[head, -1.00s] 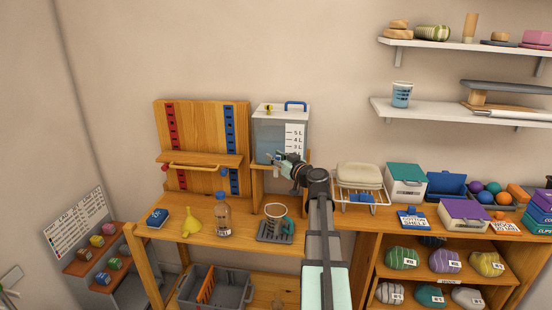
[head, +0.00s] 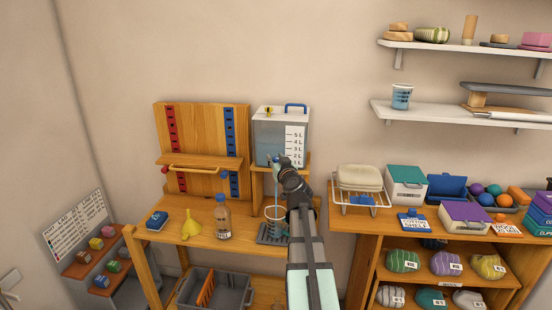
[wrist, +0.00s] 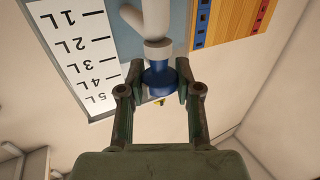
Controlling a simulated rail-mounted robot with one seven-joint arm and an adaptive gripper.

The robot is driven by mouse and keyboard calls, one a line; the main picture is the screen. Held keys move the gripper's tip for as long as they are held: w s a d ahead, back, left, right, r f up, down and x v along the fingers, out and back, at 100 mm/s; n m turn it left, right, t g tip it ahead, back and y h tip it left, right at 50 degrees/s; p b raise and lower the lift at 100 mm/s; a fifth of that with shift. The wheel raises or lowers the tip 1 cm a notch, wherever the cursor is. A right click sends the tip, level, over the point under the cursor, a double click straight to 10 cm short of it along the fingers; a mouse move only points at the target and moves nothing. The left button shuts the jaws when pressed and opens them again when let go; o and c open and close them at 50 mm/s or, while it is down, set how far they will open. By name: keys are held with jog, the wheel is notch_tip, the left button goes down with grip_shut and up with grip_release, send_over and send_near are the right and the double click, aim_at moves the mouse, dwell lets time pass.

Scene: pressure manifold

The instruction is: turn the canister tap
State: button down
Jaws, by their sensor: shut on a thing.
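The clear canister (head: 268,133) with a white litre scale and a blue handle stands on a raised wooden ledge against the wall. Its tap has a blue knob, seen close in the wrist view (wrist: 159,78), with a white body beyond it. My gripper (wrist: 162,85) has a finger on either side of the knob and is shut on it. In the head view my gripper (head: 281,162) is at the canister's lower front and partly hides the tap. A pale blue stream (head: 276,183) runs down from the tap to the clear beaker (head: 274,212) below.
A wire rack (head: 362,203) with folded cloths is to the right. The wooden panel (head: 203,130) stands left of the canister.

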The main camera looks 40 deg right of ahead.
jog(key=shift+r+m+g+h+p, duration=0.3)
jog(key=shift+m+g+h+p, duration=0.35)
jog(key=shift+p, duration=2)
jog(key=h+p, duration=0.1)
jog(key=p, duration=0.3)
jog(key=m+h+p, duration=0.1)
jog(key=p, duration=0.3)
jog(key=shift+w+d+r+m+g+h+p, duration=0.1)
jog(key=shift+w+r+m+g+h+p, duration=0.05)
jog(key=shift+r+m+g+h+p, duration=0.15)
jog(key=shift+p, duration=0.8)
jog(key=shift+f+m+g+h+p, duration=0.2)
jog(key=shift+m+g+h+p, duration=0.2)
jog(key=shift+p, duration=0.5)
jog(key=shift+f+m+g+h, duration=0.2)
jog(key=shift+m+g+h, duration=0.15)
jog(key=shift+g+h, duration=0.15)
jog(key=shift+h+b, duration=0.25)
jog(key=shift+b, duration=0.25)
jog(key=shift+s+f+m+g, duration=0.2)
jog(key=shift+f+m+g, duration=0.1)
jog(key=shift+g, duration=0.05)
jog(key=c, duration=0.8)
grip_release()
